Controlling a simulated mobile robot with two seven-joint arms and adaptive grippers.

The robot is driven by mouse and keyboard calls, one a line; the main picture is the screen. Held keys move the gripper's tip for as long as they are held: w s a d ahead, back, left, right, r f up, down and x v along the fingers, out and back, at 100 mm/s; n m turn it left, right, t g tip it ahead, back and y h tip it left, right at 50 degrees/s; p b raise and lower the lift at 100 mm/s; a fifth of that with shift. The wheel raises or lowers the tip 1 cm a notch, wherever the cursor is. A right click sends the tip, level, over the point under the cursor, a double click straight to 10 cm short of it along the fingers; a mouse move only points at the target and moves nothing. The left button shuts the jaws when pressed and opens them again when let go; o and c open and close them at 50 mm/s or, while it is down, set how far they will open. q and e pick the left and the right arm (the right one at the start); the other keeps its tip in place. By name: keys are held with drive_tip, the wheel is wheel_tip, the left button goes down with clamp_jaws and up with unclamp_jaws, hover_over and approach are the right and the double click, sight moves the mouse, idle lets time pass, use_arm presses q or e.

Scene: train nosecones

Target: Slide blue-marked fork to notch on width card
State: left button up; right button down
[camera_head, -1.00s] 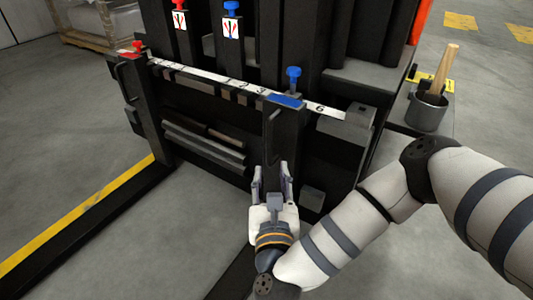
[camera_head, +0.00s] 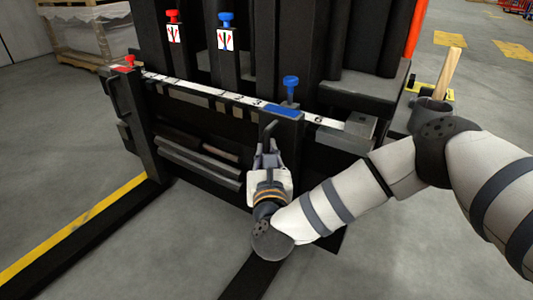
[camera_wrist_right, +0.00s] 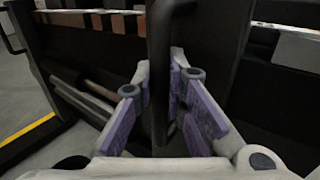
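The blue-marked fork (camera_head: 290,133) hangs on the carriage bar, with a blue patch (camera_head: 284,110) and a blue knob (camera_head: 291,83) on top. The white width card (camera_head: 205,90) runs along the bar and passes behind the fork's top. My right gripper (camera_head: 269,152) is at the fork's dark upright handle. In the right wrist view the handle (camera_wrist_right: 160,75) stands between the two fingers (camera_wrist_right: 162,100), which look apart with gaps beside it. Contact is not clear. The card's notches are too small to make out. My left gripper is not in view.
A red-marked fork (camera_head: 124,95) with a red knob is at the card's left end. Red (camera_head: 172,17) and blue (camera_head: 227,19) knobs with picture labels stand on the mast.

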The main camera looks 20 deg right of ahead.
drive_tip(key=shift+s+d+p, duration=0.15)
drive_tip(key=shift+p, duration=0.2)
drive_tip(key=c, duration=1.6)
unclamp_jaws()
drive_tip(key=v, duration=1.2)
